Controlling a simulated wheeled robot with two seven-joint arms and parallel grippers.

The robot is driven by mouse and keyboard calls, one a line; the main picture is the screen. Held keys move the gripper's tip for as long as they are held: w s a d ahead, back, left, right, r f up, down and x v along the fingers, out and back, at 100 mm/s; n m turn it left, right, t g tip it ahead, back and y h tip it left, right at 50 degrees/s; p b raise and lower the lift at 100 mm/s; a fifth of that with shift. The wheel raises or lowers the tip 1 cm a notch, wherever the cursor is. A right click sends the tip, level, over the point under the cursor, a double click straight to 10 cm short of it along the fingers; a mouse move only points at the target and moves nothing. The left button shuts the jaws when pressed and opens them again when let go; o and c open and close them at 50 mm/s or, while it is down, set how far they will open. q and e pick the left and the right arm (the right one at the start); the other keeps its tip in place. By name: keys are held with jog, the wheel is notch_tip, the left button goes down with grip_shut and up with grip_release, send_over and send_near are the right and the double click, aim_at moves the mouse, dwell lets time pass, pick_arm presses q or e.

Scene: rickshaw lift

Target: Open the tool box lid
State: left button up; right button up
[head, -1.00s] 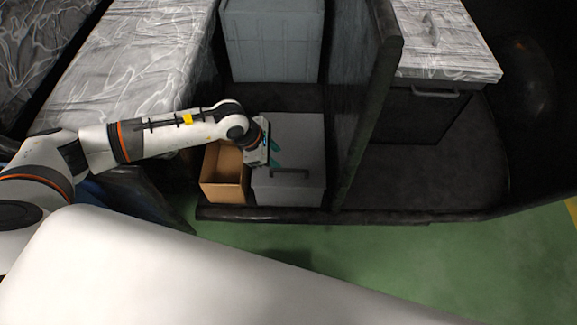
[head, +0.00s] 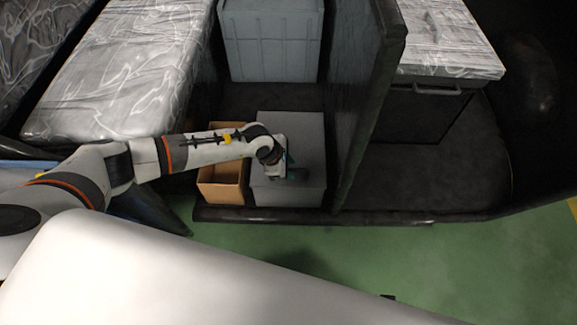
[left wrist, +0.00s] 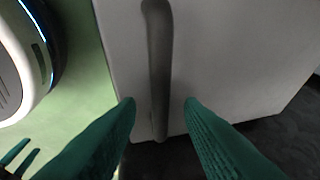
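The tool box (head: 308,150) is a grey box on the dark floor of the rickshaw, with its lid down. Its dark handle (left wrist: 159,60) runs up the middle of the left wrist view, on the grey lid (left wrist: 235,50). My left gripper (head: 289,166) is over the box's front left part in the head view. In the left wrist view its green fingers (left wrist: 160,103) are apart, one on each side of the handle, with gaps between. In the head view my gripper mostly hides the handle.
An open cardboard box (head: 221,192) stands directly left of the tool box. A dark partition (head: 365,115) rises on its right. A larger grey crate (head: 271,45) stands behind. The green floor (head: 300,240) in front is clear.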

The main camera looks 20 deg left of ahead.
pick_arm(q)
grip_shut()
